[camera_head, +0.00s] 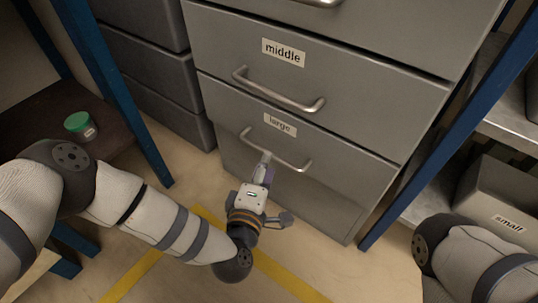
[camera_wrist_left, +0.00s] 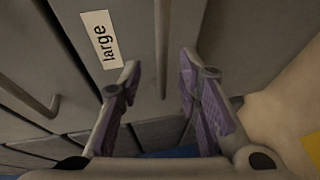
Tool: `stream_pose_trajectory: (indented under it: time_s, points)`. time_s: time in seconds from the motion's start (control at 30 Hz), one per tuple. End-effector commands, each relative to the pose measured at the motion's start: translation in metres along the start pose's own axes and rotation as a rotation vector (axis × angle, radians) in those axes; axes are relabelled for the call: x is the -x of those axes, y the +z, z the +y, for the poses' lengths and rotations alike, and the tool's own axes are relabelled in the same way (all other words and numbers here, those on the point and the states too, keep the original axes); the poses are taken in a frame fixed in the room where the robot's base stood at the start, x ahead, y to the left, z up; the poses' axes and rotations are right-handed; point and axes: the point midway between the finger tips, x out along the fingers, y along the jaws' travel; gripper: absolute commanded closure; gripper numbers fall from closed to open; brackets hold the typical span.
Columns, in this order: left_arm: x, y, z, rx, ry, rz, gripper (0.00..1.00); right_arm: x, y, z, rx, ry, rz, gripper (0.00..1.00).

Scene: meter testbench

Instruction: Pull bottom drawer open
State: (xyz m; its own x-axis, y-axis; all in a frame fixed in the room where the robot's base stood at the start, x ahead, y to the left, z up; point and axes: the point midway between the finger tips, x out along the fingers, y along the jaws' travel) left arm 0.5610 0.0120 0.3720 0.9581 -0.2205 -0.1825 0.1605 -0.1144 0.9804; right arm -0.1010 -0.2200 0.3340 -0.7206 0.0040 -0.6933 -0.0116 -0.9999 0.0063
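The bottom drawer (camera_head: 340,163), labelled "large", is the grey front under the one labelled "middle". Its front looks about flush with the drawer above. Its metal handle (camera_head: 287,162) runs across the front below the label. My left gripper (camera_head: 265,162) is at this handle, near its left half, and partly covers it. In the left wrist view the two purple-padded fingers (camera_wrist_left: 159,68) are apart, with the handle bar (camera_wrist_left: 163,45) in the gap between them. I cannot tell whether either finger touches it. My right gripper is out of view.
The middle drawer (camera_head: 345,105) with its handle (camera_head: 278,92) is just above. Blue posts flank the cabinet. A dark table with a green-lidded jar (camera_head: 80,125) stands left. A grey bin labelled "small" (camera_head: 505,190) sits on the right shelf. The floor in front is clear.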

Motion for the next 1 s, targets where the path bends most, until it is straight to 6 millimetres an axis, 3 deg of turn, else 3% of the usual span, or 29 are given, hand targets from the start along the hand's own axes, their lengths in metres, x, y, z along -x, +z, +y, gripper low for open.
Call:
stream_pose_trajectory:
  time_s: [0.1, 0.3, 0.57, 0.73, 1.0]
  points:
    - [-0.028, 0.001, -0.006, 0.000, -0.003, -0.001, 0.69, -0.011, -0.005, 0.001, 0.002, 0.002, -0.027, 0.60]
    - [-0.052, 0.001, -0.003, -0.002, -0.003, -0.002, 0.69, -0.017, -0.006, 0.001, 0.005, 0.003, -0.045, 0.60]
    - [-0.054, 0.001, -0.001, -0.002, -0.003, -0.003, 0.69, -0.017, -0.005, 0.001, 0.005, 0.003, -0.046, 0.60]
    - [-0.054, 0.001, -0.001, -0.002, -0.004, -0.002, 1.00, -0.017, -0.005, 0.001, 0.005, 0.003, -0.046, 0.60]
    - [-0.054, 0.000, -0.001, -0.003, -0.003, -0.002, 1.00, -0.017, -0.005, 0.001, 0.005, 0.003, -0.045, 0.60]
